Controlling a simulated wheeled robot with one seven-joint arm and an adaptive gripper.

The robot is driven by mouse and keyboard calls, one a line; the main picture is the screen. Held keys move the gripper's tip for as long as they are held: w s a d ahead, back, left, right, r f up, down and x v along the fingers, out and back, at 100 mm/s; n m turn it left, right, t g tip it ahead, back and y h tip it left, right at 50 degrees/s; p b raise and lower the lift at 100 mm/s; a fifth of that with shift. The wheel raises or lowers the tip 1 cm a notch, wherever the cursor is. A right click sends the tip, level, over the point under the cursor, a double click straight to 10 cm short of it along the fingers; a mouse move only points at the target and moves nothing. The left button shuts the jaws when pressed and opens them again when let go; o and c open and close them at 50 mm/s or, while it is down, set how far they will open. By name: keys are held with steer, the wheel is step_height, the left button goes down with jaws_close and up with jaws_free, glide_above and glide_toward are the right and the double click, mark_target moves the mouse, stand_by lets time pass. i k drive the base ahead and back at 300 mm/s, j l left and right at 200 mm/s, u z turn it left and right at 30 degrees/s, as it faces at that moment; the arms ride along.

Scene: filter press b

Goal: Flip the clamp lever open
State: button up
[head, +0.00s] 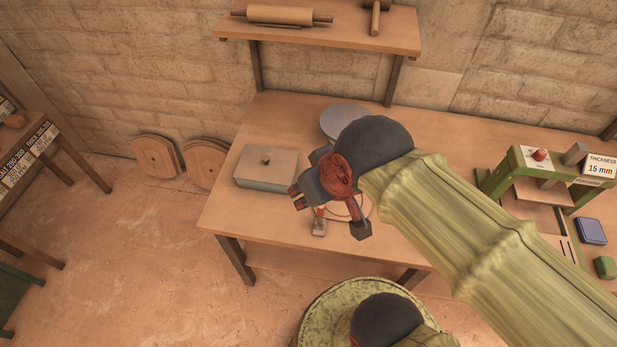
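A small clamp (319,228) with a grey metal body stands near the front edge of the wooden workbench (270,222). Its orange-red lever (319,212) shows just above the metal part, partly hidden by my gripper. The lever's exact angle is too small to tell. My gripper (329,214), dark with a red joint, hangs over the bench at the clamp. Its two fingers are spread, one to the left of the lever and one to the right. No object shows between the fingertips except the clamp below or behind; I cannot tell whether they touch it.
A grey block press piece (265,168) sits left of my gripper, and a round grey disc (343,119) lies behind it. A green press frame (525,170) with a "15 mm" sign stands at right. A shelf (330,35) hangs above.

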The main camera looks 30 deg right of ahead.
mark_target(321, 210)
steer(key=k+z, duration=0.15)
steer(key=k, duration=0.45)
steer(key=k+l+z, duration=0.15)
steer(key=k, duration=0.5)
steer(key=z, duration=2.2)
steer(key=k+j+z, duration=0.15)
steer(key=j, duration=0.3)
steer(key=j+z, duration=0.2)
steer(key=j, duration=0.25)
steer(key=k+j+z, duration=0.15)
steer(key=j, duration=0.25)
steer(key=k+j+z, duration=0.15)
steer(key=j, duration=0.25)
steer(key=k+j+z, duration=0.2)
steer(key=j, duration=0.2)
steer(key=k+j, duration=0.25)
steer(key=j, duration=0.15)
steer(key=k+j, duration=0.2)
steer(key=j, duration=0.2)
steer(key=k+j, duration=0.5)
steer(key=j, duration=0.25)
steer(key=k+j, duration=0.2)
steer(key=j, duration=0.2)
steer(key=i+l+u, duration=0.15)
steer(key=i+l, duration=0.15)
steer(key=l, duration=0.15)
